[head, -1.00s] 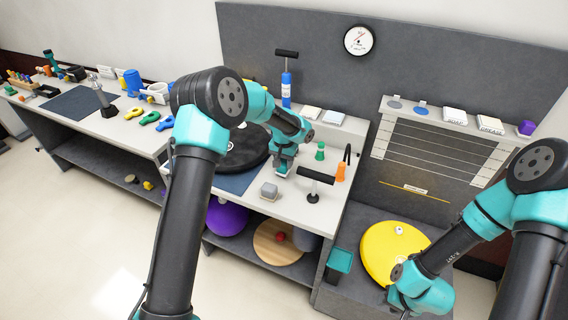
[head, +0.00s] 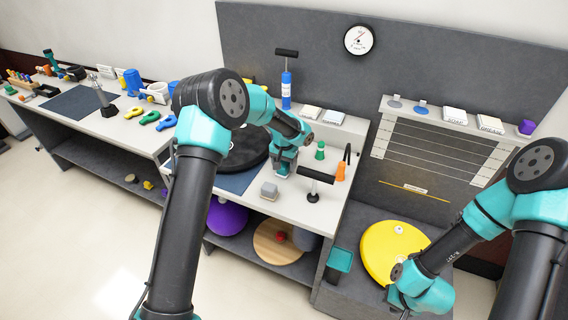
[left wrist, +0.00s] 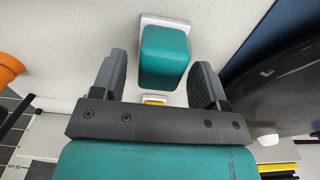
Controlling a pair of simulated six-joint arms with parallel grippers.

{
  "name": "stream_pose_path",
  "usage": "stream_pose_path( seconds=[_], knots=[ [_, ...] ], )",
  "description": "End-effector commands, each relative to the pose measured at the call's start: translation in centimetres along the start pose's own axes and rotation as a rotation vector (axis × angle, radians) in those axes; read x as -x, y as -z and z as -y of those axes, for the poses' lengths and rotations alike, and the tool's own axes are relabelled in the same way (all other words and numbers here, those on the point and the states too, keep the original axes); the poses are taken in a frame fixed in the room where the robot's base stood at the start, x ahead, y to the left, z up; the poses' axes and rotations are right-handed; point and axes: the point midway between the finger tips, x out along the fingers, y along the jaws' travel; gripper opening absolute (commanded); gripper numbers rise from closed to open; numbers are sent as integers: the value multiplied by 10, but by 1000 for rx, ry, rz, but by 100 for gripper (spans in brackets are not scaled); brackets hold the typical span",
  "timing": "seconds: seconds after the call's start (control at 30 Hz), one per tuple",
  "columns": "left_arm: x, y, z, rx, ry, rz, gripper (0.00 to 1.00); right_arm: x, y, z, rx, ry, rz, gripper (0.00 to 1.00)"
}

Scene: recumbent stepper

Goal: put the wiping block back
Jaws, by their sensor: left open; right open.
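A teal block with a white base, which looks like the wiping block (left wrist: 165,55), sits on the pale worktop. In the head view it shows only as a small teal shape (head: 283,171) under my left gripper (head: 285,160). In the left wrist view my left gripper (left wrist: 160,80) is open, with one finger on each side of the block's near part. Gaps show between the fingers and the block, and nothing is held. My right arm's wrist is low at the right in the head view, and its jaws are out of sight.
A grey block (head: 269,190) stands in front of the left gripper. A black round disc (head: 245,150) lies to its left. A green cone (head: 320,150), an orange piece (head: 341,171) and a black T-handle (head: 315,178) stand to the right. A yellow disc (head: 392,248) lies near my right arm.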

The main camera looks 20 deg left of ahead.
Motion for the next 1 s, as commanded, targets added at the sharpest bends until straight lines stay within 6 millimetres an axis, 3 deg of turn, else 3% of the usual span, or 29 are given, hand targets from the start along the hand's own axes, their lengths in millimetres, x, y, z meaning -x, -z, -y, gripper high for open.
stream_pose_path(
  seconds=[0.27, 0.7, 1.0],
  knots=[
    [17, 1, 0, 0, 0, -2, 67, 0, 0, 0, 0, 0, 0, 43],
    [95, 0, 0, 0, 0, -3, 67, 0, 0, 0, 0, 0, 0, 43],
    [122, 0, 0, 0, 0, 0, 67, 0, 0, 0, 0, 0, 0, 43]
  ],
)
